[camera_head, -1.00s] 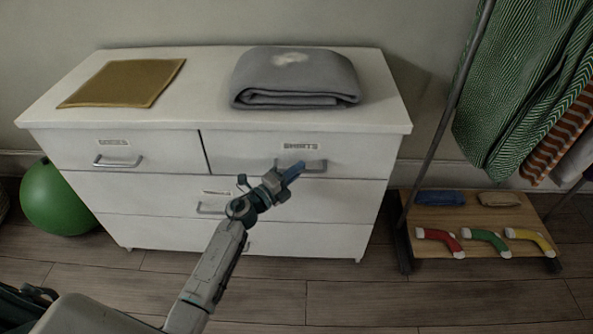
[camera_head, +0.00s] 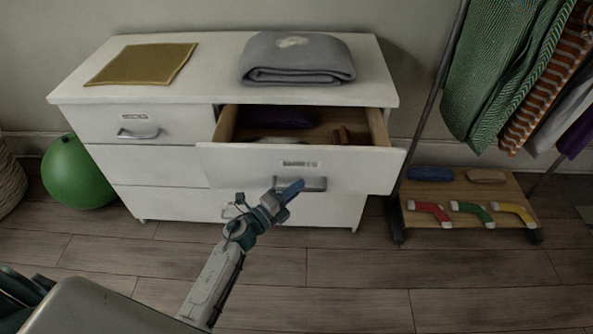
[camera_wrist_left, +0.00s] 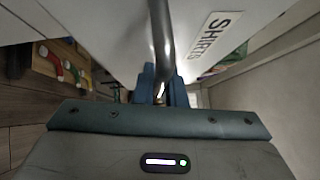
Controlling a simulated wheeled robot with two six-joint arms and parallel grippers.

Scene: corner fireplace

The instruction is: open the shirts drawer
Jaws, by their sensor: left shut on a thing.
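The shirts drawer (camera_head: 225,160) is the upper right drawer of the white dresser (camera_head: 80,94). It is pulled well out, and its wooden inside shows a dark purple folded item (camera_head: 287,118) and a small brown item (camera_head: 343,135). My left gripper (camera_head: 292,188) is at the drawer's metal handle (camera_head: 315,184), shut on it. In the left wrist view the blue fingers (camera_wrist_left: 161,90) close around the handle bar (camera_wrist_left: 160,35), beside the SHIRTS label (camera_wrist_left: 213,38). My right gripper is not in view.
A grey folded blanket (camera_head: 296,62) and a mustard cloth (camera_head: 142,64) lie on the dresser top. A green ball (camera_head: 76,172) is at left. A clothes rack with a low wooden shelf (camera_head: 470,190) stands close at right. The floor in front is clear.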

